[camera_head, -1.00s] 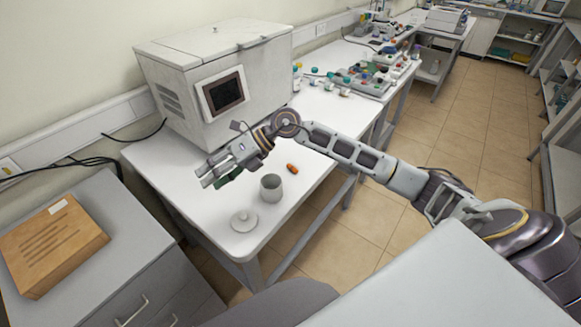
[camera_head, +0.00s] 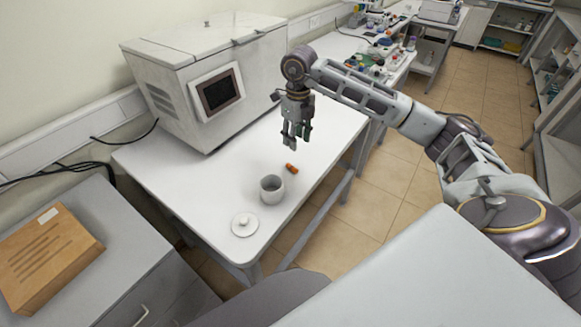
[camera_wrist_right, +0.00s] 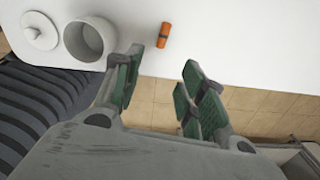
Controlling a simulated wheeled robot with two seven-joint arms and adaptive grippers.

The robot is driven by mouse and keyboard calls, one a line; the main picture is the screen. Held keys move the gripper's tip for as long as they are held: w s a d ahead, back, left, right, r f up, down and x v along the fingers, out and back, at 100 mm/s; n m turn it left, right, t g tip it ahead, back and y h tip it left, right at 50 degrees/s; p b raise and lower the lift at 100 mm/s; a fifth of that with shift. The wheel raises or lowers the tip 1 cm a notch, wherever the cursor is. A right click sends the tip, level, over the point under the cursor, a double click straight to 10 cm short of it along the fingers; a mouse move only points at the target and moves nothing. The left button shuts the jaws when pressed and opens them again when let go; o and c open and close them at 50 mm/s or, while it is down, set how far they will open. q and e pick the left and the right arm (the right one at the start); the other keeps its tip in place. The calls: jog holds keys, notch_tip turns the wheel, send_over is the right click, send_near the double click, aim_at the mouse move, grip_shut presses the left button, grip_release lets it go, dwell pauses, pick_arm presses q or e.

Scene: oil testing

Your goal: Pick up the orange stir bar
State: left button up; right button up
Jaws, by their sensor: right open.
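The orange stir bar (camera_head: 291,169) lies on the white table (camera_head: 190,190), behind and to the right of a grey cup (camera_head: 271,189). My right gripper (camera_head: 295,145) points down above the table, above and a little behind the bar. It is open and empty. In the right wrist view the stir bar (camera_wrist_right: 164,35) lies ahead of the open fingers (camera_wrist_right: 160,70), between the two fingers' directions and nearer the left one, with a gap to both. My left gripper does not show.
A white lid with a knob (camera_head: 244,224) lies in front of the cup. A large white box-shaped device with a screen (camera_head: 205,85) stands at the back left of the table. A wooden block (camera_head: 45,258) sits on the grey cabinet at left.

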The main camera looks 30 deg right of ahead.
jog(key=shift+d+r, duration=0.15)
jog(key=shift+d, duration=0.05)
jog(key=p, duration=0.1)
send_over(296, 169)
jog(key=shift+s+d+f, duration=0.1)
jog(key=shift+f, duration=4.25)
jog(key=shift+f+p, duration=0.35)
jog(key=shift+f, duration=0.45)
jog(key=shift+f+p, duration=0.4)
jog(key=shift+f, duration=1.4)
